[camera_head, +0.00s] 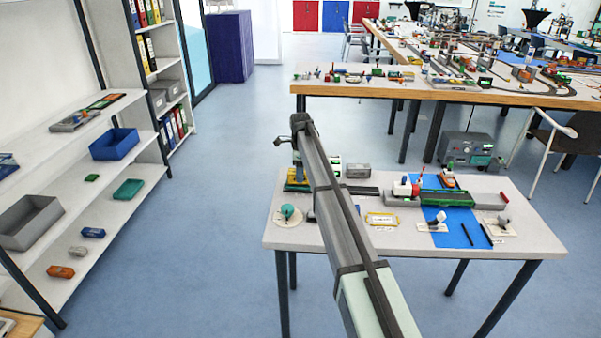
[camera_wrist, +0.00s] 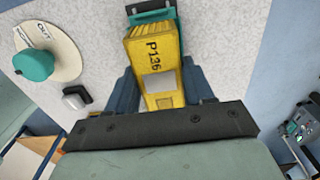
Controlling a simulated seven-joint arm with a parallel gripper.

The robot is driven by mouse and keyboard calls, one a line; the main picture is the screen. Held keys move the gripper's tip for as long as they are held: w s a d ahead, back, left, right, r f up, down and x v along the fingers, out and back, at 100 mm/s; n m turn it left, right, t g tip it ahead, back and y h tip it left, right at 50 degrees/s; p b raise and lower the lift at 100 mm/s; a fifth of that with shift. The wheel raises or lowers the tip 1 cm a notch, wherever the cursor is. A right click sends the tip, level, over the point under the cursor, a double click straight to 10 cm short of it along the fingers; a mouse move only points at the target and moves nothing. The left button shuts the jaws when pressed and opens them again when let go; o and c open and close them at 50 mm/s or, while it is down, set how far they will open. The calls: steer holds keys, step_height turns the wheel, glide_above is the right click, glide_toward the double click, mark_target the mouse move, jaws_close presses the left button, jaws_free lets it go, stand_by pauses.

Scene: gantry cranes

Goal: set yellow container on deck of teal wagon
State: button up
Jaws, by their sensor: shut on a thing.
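The yellow container (camera_wrist: 153,55), marked P136, sits between the two fingers of my gripper (camera_wrist: 168,92) in the wrist view. My gripper is shut on it. A teal piece with a dark edge (camera_wrist: 150,8), possibly the teal wagon, shows just beyond the container's far end at the top of the wrist view. Most of it is out of frame or hidden, and I cannot tell whether the container touches it. In the head view a small yellow shape (camera_head: 297,187), likely the container, shows at the table's left end, partly hidden by my arm.
A teal knob on a cream disc (camera_wrist: 36,64) stands left of the container, with a small white-and-dark block (camera_wrist: 76,97) near it.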

steer(key=shift+f, duration=0.6)
stand_by(0.7)
steer(key=o, duration=1.1)
steer(key=shift+c, duration=0.2)
steer(key=shift+r, duration=0.15)
steer(key=shift+r, duration=3.35)
